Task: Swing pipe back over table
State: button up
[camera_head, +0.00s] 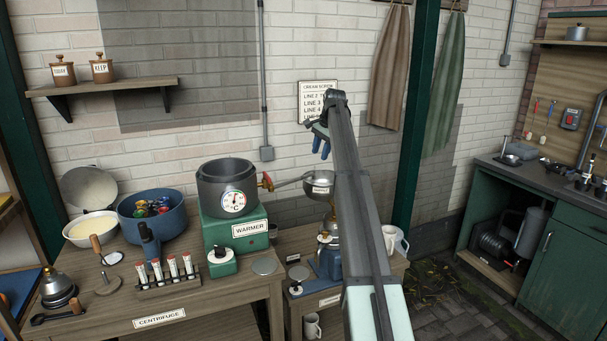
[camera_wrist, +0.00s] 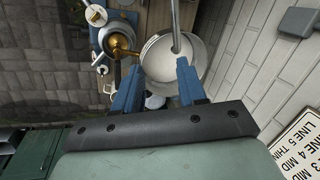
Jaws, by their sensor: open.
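The grey pipe (camera_head: 291,181) runs right from the red-handled tap (camera_head: 267,181) on the dark warmer pot (camera_head: 226,190). Its free end is over or close to a labelled metal bowl (camera_head: 320,186). My gripper (camera_head: 320,142) is at the end of the raised arm, above the bowl near the back wall, its blue fingers pointing down. In the wrist view the fingers (camera_wrist: 160,66) are apart with nothing held between them. The pipe also shows there (camera_wrist: 176,22), coming in from the top, its end near the right fingertip over the pale round bowl (camera_wrist: 158,52). I cannot tell whether they touch.
The table (camera_head: 215,305) carries the green warmer base (camera_head: 232,226), a blue tub (camera_head: 152,216), a cream bowl (camera_head: 92,228) and a rack of tubes (camera_head: 167,273). A brass funnel-like part stands under the metal bowl. A green post (camera_head: 415,110) rises right of my arm.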

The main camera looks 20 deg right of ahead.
aim_at(303, 177)
jog(key=w+a+r, duration=0.2)
jog(key=a+r, duration=0.1)
jog(key=a, duration=0.1)
jog(key=shift+h, duration=0.3)
jog(key=x, duration=1.3)
jog(key=shift+s+f, duration=0.3)
jog(key=shift+f, duration=0.05)
grip_shut()
